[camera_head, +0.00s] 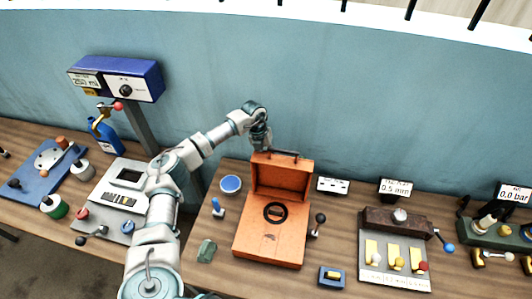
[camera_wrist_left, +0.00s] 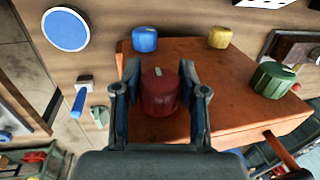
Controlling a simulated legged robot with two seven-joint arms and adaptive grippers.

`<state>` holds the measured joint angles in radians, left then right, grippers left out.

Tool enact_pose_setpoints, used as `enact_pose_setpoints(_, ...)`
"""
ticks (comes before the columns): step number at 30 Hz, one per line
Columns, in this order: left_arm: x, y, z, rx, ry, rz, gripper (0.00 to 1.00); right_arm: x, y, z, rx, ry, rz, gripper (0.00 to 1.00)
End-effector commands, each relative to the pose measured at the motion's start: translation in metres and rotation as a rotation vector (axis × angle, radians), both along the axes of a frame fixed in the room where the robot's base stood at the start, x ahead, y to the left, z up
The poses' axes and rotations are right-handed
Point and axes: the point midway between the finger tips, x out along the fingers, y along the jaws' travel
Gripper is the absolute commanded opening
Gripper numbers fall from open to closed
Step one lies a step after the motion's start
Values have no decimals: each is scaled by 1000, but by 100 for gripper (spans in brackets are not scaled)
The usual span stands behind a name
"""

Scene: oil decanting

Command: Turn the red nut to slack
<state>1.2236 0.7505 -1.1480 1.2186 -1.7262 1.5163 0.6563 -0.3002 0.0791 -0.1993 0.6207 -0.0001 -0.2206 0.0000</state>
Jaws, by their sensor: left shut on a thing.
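The red nut (camera_wrist_left: 160,98) is a round dark-red knob with a pale mark on top, in the middle of the left wrist view. It sits on the orange-brown box (camera_wrist_left: 190,52). My left gripper (camera_wrist_left: 159,75) has one finger on each side of the nut and is shut on it. In the head view the left gripper (camera_head: 262,141) is at the back of the open orange box (camera_head: 255,238), by its raised lid; the nut is hidden there. My right gripper is not in view.
On the box in the wrist view are a blue knob (camera_wrist_left: 145,39), a yellow knob (camera_wrist_left: 219,38) and a green knob (camera_wrist_left: 271,80). A blue-topped round dish (camera_head: 231,184) and a blue-handled lever (camera_head: 217,208) stand left of the box.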

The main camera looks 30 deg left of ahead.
Motion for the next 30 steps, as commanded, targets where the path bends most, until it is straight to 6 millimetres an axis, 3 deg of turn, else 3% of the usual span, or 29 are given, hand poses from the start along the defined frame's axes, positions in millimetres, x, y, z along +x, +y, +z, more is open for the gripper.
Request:
enact_pose_setpoints(14, -3, 0, -5, 17, 16, -1, 7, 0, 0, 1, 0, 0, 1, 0)
enact_pose_setpoints(15, -3, 0, -5, 17, 16, -1, 46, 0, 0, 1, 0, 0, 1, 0)
enact_pose_setpoints(18, -3, 0, -4, 15, 13, 0, 68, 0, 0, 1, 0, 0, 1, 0)
enact_pose_setpoints(30, -1, 2, 8, 13, 3, 1, 68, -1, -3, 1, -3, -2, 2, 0)
